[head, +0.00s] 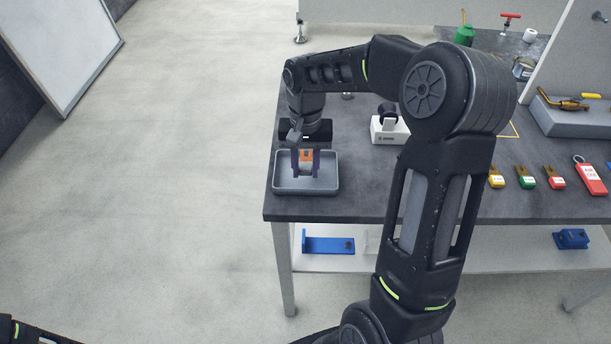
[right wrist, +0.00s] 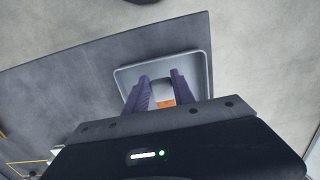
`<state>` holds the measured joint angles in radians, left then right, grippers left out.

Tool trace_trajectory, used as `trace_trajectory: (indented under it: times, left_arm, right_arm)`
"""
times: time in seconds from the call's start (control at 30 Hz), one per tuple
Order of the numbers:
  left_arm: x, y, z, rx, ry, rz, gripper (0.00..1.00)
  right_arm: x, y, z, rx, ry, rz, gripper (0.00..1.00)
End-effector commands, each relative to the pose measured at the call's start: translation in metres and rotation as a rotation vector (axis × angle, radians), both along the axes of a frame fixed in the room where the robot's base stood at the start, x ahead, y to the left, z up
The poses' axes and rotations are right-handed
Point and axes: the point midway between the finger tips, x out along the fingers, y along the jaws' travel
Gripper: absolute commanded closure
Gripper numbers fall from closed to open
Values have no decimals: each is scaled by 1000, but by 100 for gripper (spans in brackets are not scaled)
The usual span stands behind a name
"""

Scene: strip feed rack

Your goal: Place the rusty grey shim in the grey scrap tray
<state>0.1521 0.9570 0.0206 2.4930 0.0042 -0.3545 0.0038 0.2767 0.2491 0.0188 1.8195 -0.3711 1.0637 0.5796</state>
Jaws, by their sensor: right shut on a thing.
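The grey scrap tray (head: 328,185) stands at the table's left front corner; it also shows in the right wrist view (right wrist: 196,66). My right gripper (head: 306,172) points down over the tray, its dark fingers within the tray's outline. It is shut on the shim, whose rusty orange part (head: 306,155) shows between the fingers. In the right wrist view the shim (right wrist: 166,103) shows orange near the fingers' base, with a grey area beyond it. I cannot tell whether the shim touches the tray floor. My left gripper is not in view.
A white block with a dark round top (head: 390,130) stands right of the tray. Yellow, green and red tagged pieces (head: 527,178) lie along the front right edge. Blue parts (head: 328,245) lie on the lower shelf.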

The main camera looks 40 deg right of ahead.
Motion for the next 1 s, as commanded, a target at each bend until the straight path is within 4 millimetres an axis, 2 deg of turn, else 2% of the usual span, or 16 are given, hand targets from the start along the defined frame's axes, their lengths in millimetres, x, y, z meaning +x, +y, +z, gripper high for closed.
trace_trajectory:
  times: [0.13,0.4,0.77,0.8,1.0]
  left_arm:
    - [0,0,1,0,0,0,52]
    - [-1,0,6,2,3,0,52]
    - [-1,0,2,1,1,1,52]
    - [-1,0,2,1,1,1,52]
    - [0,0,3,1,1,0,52]
  right_arm:
    - [-1,0,-5,0,2,0,100]
    - [-1,0,-36,1,2,0,100]
    - [0,0,-41,0,0,0,100]
    - [0,0,-41,0,0,0,69]
    - [0,0,-40,0,0,0,53]
